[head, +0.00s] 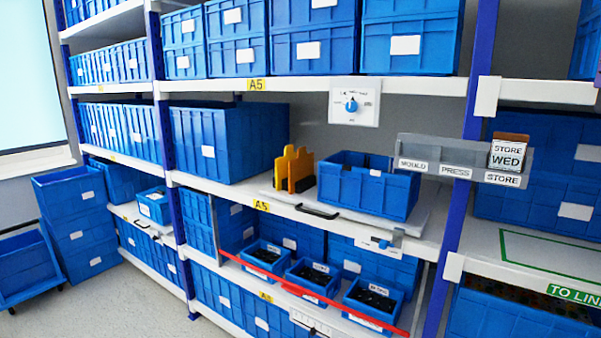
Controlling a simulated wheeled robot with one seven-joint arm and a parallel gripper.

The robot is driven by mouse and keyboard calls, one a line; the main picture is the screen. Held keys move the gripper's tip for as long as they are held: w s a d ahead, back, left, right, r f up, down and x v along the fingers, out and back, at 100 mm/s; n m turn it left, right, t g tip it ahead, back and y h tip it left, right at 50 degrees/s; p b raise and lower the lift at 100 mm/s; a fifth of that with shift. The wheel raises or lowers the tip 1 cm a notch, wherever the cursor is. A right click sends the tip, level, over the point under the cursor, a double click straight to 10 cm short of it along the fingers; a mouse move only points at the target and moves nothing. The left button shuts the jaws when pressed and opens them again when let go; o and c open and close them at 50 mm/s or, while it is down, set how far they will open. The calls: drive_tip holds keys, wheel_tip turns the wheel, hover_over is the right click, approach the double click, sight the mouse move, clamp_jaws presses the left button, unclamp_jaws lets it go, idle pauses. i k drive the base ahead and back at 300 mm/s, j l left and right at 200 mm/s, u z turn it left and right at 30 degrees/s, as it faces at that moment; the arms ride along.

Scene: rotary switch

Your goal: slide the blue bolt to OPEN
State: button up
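A small pale plate (367,241) with a blue part on it, which looks like the blue bolt (384,244), is fixed under the right end of the middle shelf. It is too small for me to read any OPEN mark or tell the bolt's position. My gripper is not in view, and nothing of my arm shows near the plate.
A red bar (290,287) slants across the front of several small bins (313,275) below the bolt. A black handle (316,211) sticks out from the shelf edge. A dial box with a blue knob (352,105) hangs above. Floor (90,305) is clear at the lower left.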

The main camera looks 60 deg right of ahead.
sight(383, 244)
drive_tip(key=z, duration=1.4)
